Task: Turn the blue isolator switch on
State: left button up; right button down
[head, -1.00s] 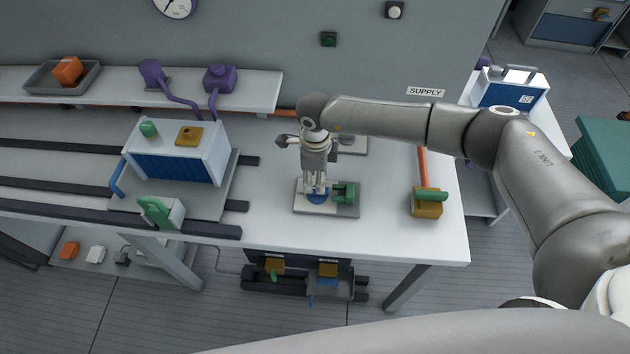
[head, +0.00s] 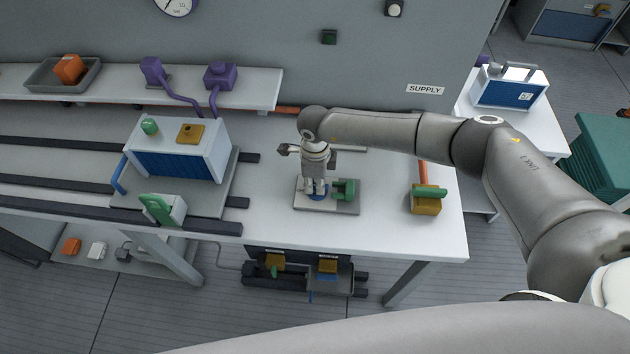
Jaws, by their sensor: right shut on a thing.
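The blue isolator switch (head: 319,197) sits on a grey plate (head: 343,208) on the white table. Only a small part of its blue shows under my right gripper. My right gripper (head: 317,192) points down from above and is shut on the blue switch. Its fingers hide the knob, so I cannot tell which way the switch is set. A green part (head: 344,189) stands on the same plate, just right of the fingers. My left gripper is not in view.
A yellow valve with a green handle (head: 427,200) stands at the table's right end. A blue-and-white damper box (head: 178,152) with a green lever switch (head: 161,209) in front stands at left. A shelf (head: 255,88) runs along the wall.

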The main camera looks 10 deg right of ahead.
jog(key=shift+m, duration=0.3)
jog(key=m+b, duration=0.1)
jog(key=m, duration=0.1)
jog(key=m+b, duration=0.1)
jog(key=shift+w+d+m, duration=0.1)
jog(key=shift+w+m, duration=0.1)
jog(key=shift+m, duration=0.2)
jog(key=m+b, duration=0.2)
jog(key=m, duration=0.4)
jog(key=shift+d, duration=0.1)
jog(key=m, duration=0.3)
jog(key=shift+w+d+m+b, duration=0.1)
jog(key=shift+m+b, duration=0.25)
jog(key=shift+m, duration=0.05)
jog(key=shift+d+r+m, duration=0.1)
jog(key=shift+m, duration=1.7)
jog(key=c, duration=1.4)
grip_release()
